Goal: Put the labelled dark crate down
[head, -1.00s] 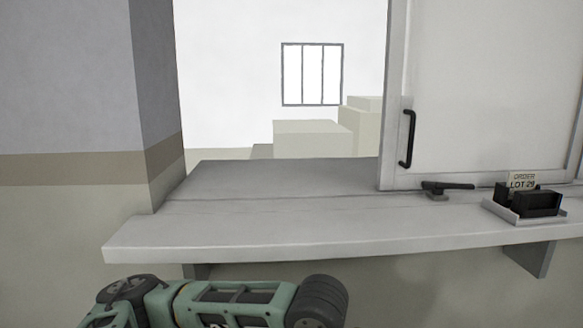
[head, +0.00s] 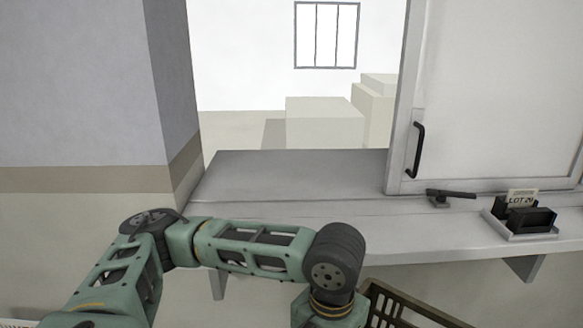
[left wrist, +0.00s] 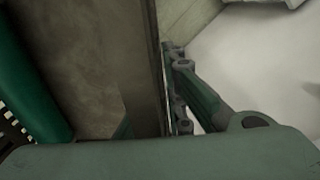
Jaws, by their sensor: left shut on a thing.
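The dark crate (head: 420,303), brown with slatted sides, shows only in part at the bottom edge of the head view, below the counter. Its label is not visible. My left arm reaches across and bends down beside the crate; its gripper is out of the head view. In the left wrist view my left gripper (left wrist: 168,62) is shut on the crate, whose brown wall (left wrist: 95,60) fills the upper left at close range. The crate's underside and what is below it are hidden. My right gripper is not in view.
A grey counter (head: 290,180) runs across a hatch, its left part bare. On its right stand a black holder with a "LOT 29" card (head: 520,197) on a pale tray and a dark lever-like tool (head: 450,194). A sliding panel with a black handle (head: 415,150) stands behind. A wall pillar is at left.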

